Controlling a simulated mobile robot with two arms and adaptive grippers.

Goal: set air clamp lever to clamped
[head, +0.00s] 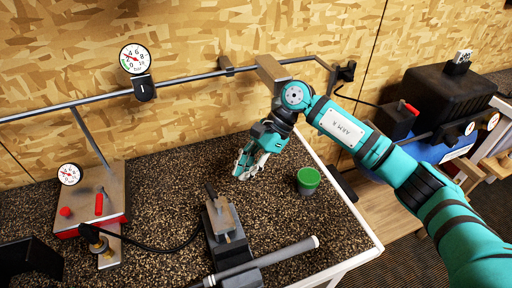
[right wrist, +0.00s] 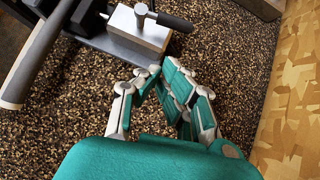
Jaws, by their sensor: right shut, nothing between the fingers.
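The air clamp (head: 222,232) is a grey metal block on a dark base at the front middle of the bench. A short dark lever (head: 210,191) stands up from its top in the head view. In the right wrist view the same lever (right wrist: 172,21) lies across the block's top, pointing right. My right gripper (head: 243,172) is behind and right of the clamp, low over the bench, apart from the lever. In the right wrist view its fingertips (right wrist: 160,70) are together and hold nothing, just short of the block. My left gripper is not in view.
A golf club grip (head: 285,253) lies across the clamp's front. A panel with a red handle (head: 99,204) and a gauge (head: 69,174) stands left, with a black hose running toward the clamp. The bench behind the clamp is clear.

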